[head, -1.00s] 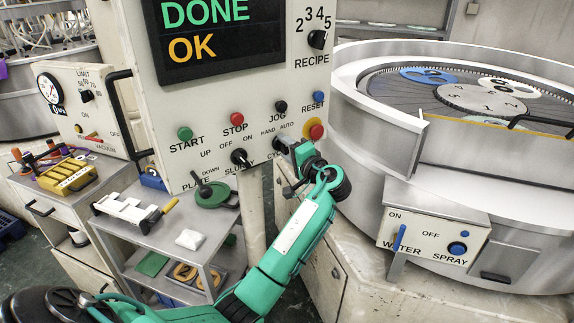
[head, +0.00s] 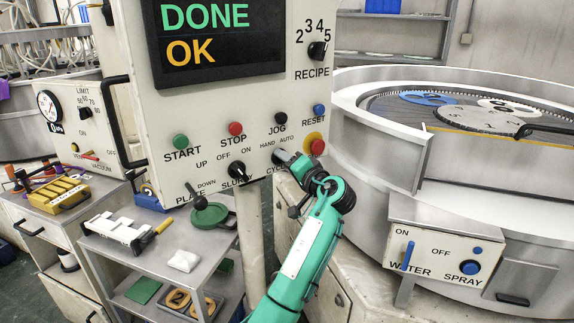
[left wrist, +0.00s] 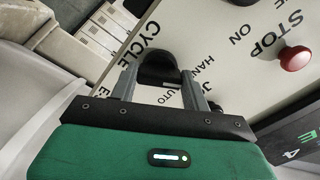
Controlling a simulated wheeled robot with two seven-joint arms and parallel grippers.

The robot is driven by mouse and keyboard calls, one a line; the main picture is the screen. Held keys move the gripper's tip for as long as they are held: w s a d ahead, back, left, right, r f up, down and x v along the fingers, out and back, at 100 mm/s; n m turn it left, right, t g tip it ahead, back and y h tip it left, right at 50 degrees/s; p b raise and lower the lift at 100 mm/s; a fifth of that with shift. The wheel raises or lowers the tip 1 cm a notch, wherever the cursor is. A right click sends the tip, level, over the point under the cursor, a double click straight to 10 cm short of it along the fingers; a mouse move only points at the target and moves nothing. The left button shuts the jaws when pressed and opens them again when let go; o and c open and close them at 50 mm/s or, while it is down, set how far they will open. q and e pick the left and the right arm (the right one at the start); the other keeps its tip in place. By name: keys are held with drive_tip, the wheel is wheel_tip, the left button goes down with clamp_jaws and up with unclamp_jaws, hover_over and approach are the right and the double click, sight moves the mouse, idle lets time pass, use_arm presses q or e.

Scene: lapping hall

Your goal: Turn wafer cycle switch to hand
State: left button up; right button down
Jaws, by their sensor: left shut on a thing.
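The cycle switch is a black knob (left wrist: 157,68) on the cream control panel (head: 215,110), beside the CYCLE label and below HAND and AUTO. My left gripper (left wrist: 160,82) is shut on this knob, with one grey finger on each side of it in the left wrist view. In the head view my left gripper (head: 287,161) reaches the panel from the lower right and hides most of the knob and part of the CYCLE label. I cannot tell exactly which mark the knob points to. My right gripper is not in view.
The red stop button (head: 235,129), black jog button (head: 281,118), yellow-ringed red button (head: 315,147) and slurry switch (head: 237,170) sit close by on the panel. The round lapping machine (head: 385,140) stands right. A grey cart (head: 150,262) stands lower left.

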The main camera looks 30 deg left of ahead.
use_arm(q)
drive_tip(key=o, duration=1)
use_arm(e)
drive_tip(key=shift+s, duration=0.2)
use_arm(q)
drive_tip(key=b+v, duration=0.3)
drive_tip(key=v, duration=1)
drive_tip(key=shift+s+d, duration=0.2)
drive_tip(key=shift+d, duration=0.2)
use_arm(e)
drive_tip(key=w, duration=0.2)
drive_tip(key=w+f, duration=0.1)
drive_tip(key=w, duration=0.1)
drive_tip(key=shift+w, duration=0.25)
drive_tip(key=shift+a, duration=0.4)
